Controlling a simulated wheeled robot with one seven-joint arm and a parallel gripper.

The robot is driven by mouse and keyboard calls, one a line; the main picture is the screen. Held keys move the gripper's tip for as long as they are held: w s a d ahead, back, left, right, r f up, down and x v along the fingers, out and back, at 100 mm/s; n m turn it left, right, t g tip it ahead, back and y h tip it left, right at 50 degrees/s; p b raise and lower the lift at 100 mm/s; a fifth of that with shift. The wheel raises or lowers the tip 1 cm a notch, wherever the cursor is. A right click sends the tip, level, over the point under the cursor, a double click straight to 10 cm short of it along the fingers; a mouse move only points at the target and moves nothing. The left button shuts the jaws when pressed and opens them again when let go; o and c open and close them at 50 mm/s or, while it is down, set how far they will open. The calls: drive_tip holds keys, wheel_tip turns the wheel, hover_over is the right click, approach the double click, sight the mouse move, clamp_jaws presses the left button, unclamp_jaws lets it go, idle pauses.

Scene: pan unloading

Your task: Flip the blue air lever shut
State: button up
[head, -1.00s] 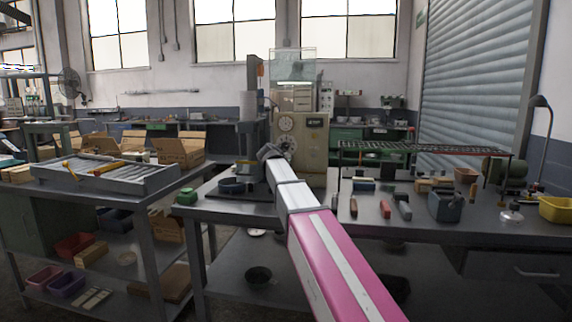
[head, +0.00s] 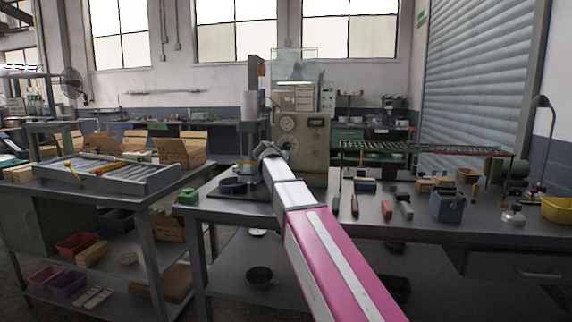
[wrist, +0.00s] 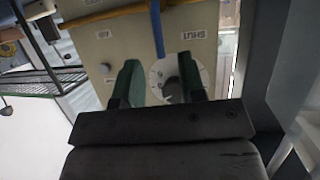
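The beige machine (head: 315,150) stands at the back of the middle bench, and its front panel (wrist: 120,45) fills the upper wrist view, upside down. The blue air lever (wrist: 157,30) is a narrow blue bar running up and down in the picture at the top. A "SHUT" label is to its right and an "AIR" label to its left. My gripper (wrist: 160,82) is open, with its two green fingers apart and the lever's lower end between and beyond their tips. I cannot tell whether they touch it. The head view hides my fingertips and the lever.
A round white dial plate (wrist: 155,75) is partly behind the right finger. In the head view, tools, a blue-grey bin (head: 447,205) and a yellow bin (head: 556,209) are on the bench to the right. A tray of tools (head: 110,178) is on the left table.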

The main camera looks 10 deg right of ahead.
drive_tip(key=v, duration=0.6)
drive_tip(key=shift+s+a+r, duration=0.15)
drive_tip(key=shift+s+r, duration=0.05)
drive_tip(key=shift+s, duration=0.15)
